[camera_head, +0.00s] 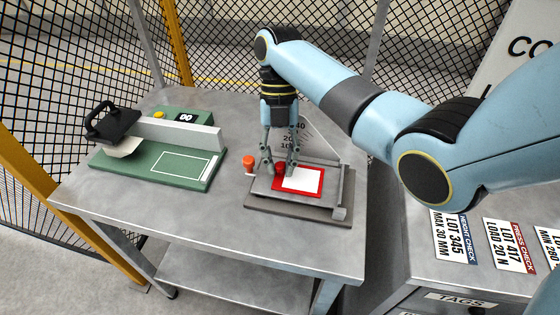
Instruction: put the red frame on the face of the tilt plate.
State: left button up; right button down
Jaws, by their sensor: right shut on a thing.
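The red frame (315,193) has a red border around a white middle. It is over the face of the tilt plate (259,187), a grey metal plate on a darker base; I cannot tell whether it rests flat on the face or sits just above it. My right gripper (280,169) points down at the frame's far left part and is shut on a small red piece there, which looks like the frame's grip. The fingers partly hide that piece. My left gripper is not in view.
An orange-red knob (249,162) stands left of the plate, and a marked scale (314,138) rises behind. A green device (186,169) with a black handle (112,122) is on the table's left. Bare table (130,203) lies in front. Tag cards (508,245) lie at right.

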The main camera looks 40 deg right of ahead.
jog(key=c, duration=1.2)
grip_release()
jog(key=shift+o, duration=0.2)
jog(key=v, duration=0.3)
jog(key=p+v, duration=0.6)
jog(key=v, duration=0.3)
jog(key=shift+p, duration=0.4)
